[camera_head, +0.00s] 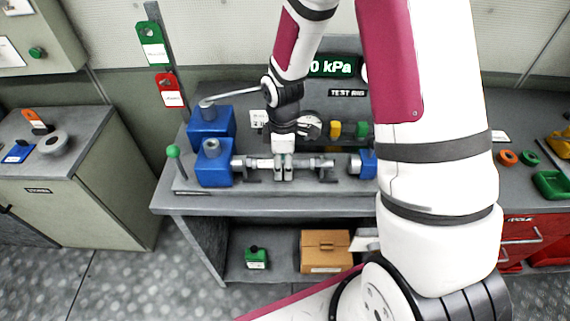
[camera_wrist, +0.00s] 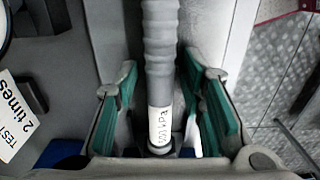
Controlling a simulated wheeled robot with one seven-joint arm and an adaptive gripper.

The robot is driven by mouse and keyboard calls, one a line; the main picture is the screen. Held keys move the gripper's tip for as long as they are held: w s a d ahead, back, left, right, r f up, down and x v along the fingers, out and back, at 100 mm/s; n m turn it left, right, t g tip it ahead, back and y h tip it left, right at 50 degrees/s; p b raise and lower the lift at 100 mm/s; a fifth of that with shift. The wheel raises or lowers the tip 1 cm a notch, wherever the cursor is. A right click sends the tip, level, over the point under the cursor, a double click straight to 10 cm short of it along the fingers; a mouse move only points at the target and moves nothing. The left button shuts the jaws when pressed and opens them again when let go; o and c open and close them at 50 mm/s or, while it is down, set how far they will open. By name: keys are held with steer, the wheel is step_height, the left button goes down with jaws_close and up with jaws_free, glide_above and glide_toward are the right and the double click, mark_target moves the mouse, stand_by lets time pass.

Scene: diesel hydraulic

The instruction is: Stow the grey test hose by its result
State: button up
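The grey test hose (camera_head: 318,163) lies level in the test rig, between a blue block (camera_head: 214,163) on the left and another blue block (camera_head: 368,163) on the right. In the wrist view the ribbed grey hose (camera_wrist: 158,60) carries a white printed label near its lower end. My gripper (camera_head: 284,176) is down at the middle of the hose. In the wrist view its green-padded fingers (camera_wrist: 165,105) stand on either side of the hose, with gaps on both sides, so it is open. A display (camera_head: 331,66) reads 0 kPa, its left part hidden by my arm.
A post at the left bears a green tag (camera_head: 151,43) and a red tag (camera_head: 169,90). A green-knobbed lever (camera_head: 173,152) stands at the bench's left end. A cardboard box (camera_head: 326,251) and a green item (camera_head: 256,257) sit on the lower shelf. My arm hides the bench's right part.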

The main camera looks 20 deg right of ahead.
mark_target(295, 161)
steer(key=shift+c, duration=0.6)
jaws_close()
steer(key=shift+s+d+p, duration=0.3)
steer(key=shift+d, duration=0.45)
steer(key=shift+s+d+p, duration=0.25)
steer(key=shift+s+d, duration=0.05)
steer(key=shift+d, duration=0.4)
steer(key=shift+r, duration=0.1)
steer(key=shift+r+p, duration=1.8)
steer(key=shift+r, duration=2.65)
